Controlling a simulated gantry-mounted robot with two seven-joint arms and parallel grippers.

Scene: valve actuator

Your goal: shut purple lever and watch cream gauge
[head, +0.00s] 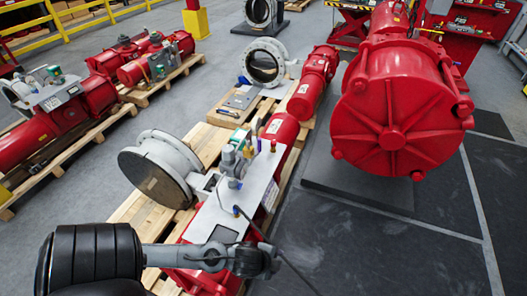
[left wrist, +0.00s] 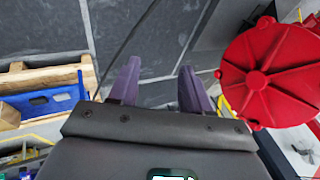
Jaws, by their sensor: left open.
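A pale panel (head: 240,200) with small fittings is on the red actuator (head: 281,129) on the pallet in the middle of the head view. Small blue-violet parts (head: 235,183) show on this panel. I cannot tell whether one is the purple lever. I cannot make out a cream gauge. My left arm crosses the bottom left of the head view, over the near end of the panel. In the left wrist view my left gripper (left wrist: 160,76) has its two purple fingers apart, with nothing between them and dark floor beyond. My right gripper is not in view.
A large red ribbed cylinder (head: 400,110) stands at the right on a dark base; a red ribbed end (left wrist: 268,75) shows in the wrist view. A grey round valve (head: 160,170) sits left of the panel. More red actuators (head: 60,120) lie on pallets at left. Dark floor (head: 390,255) is clear at lower right.

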